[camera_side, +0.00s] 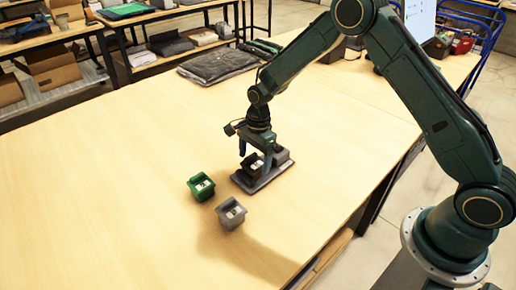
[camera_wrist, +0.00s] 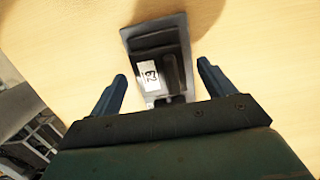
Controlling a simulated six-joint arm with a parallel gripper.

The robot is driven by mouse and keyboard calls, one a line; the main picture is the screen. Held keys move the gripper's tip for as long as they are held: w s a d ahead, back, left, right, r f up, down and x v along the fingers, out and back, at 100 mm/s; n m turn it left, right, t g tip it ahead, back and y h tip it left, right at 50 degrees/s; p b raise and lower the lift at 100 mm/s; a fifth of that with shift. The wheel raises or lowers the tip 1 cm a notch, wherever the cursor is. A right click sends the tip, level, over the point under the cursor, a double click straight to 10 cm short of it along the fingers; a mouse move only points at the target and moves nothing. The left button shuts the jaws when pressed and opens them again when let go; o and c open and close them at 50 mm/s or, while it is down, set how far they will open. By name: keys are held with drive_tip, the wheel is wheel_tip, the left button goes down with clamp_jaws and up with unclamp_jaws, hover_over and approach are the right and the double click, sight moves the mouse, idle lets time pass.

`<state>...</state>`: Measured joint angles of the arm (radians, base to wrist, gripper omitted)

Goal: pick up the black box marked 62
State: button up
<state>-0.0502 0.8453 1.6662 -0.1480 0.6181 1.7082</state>
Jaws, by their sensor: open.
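The black box (camera_side: 253,162) sits on a dark grey stand (camera_side: 246,182) on the table, directly below my gripper (camera_side: 257,150). In the wrist view the black box (camera_wrist: 171,72) shows a white label with a number turned sideways that looks like 62. My gripper (camera_wrist: 162,69) is open in that view, with one blue finger on either side of the box and a gap to each. No contact with the box shows. In the side view the fingers partly hide the box.
A green box (camera_side: 201,186) and a grey box (camera_side: 231,213) stand close by, to the left and front of the stand. Folded dark garments (camera_side: 218,64) lie at the table's back edge. The table's left side is clear.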

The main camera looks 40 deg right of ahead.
drive_tip(key=shift+a+f, duration=0.2)
drive_tip(key=shift+f, duration=1.25)
drive_tip(key=shift+c, duration=0.4)
drive_tip(key=c, duration=1)
